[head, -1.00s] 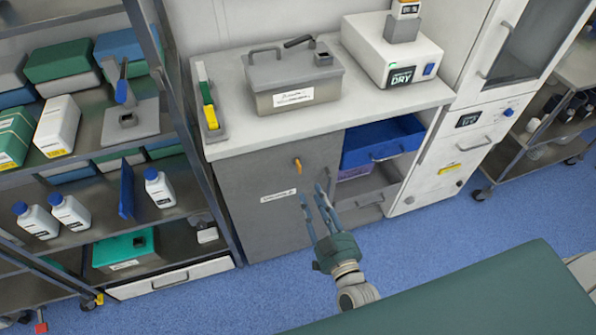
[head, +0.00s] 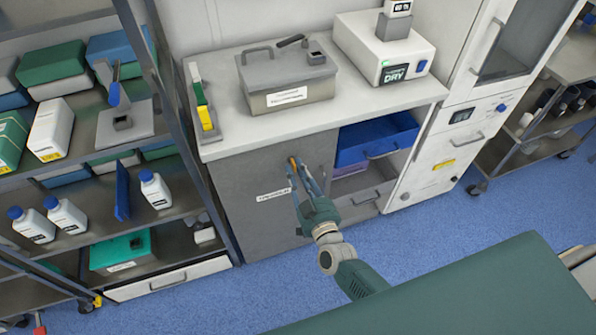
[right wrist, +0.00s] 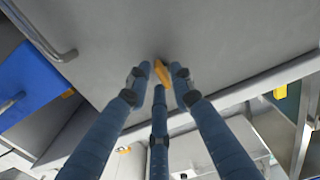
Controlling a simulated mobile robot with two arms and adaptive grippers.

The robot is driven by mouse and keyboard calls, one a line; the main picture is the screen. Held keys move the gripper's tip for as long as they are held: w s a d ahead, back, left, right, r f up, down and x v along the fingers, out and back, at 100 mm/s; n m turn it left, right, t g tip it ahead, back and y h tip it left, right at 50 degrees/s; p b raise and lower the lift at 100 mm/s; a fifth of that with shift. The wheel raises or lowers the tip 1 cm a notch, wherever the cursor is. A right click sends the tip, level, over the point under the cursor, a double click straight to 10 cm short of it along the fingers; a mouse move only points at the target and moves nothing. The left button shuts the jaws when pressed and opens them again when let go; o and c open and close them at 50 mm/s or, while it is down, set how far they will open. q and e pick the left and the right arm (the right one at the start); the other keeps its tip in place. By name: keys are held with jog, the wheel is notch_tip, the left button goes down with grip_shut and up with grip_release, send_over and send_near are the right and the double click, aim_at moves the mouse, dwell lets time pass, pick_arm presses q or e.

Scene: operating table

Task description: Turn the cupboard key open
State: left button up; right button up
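The orange cupboard key (head: 292,162) sits on the grey cupboard door (head: 245,200), near its upper right. My right gripper (head: 298,174) reaches up to the key, and its fingers partly cover it in the head view. In the right wrist view, the key (right wrist: 163,73) shows between the tips of my blue fingers (right wrist: 160,78), with a third finger below. The fingers are apart, with narrow gaps beside the key, and I cannot see a firm hold. My left gripper is not in view.
An open blue drawer (head: 375,140) is right of the door. A grey box (head: 288,85) and a white dryer unit (head: 380,55) stand on the counter. A shelf rack with bottles (head: 155,190) is at left. A green table surface (head: 470,290) lies in front.

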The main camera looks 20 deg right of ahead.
grip_shut()
jog(key=m+b, duration=0.1)
jog(key=m, duration=0.5)
jog(key=m+b, duration=0.2)
jog(key=m, duration=0.4)
jog(key=m+b, duration=0.2)
jog(key=m, duration=0.3)
jog(key=shift+a+f+m, duration=0.15)
jog(key=shift+f+m, duration=0.1)
jog(key=shift+m, duration=0.15)
dwell(0.4)
jog(key=shift+o, duration=2.3)
grip_release()
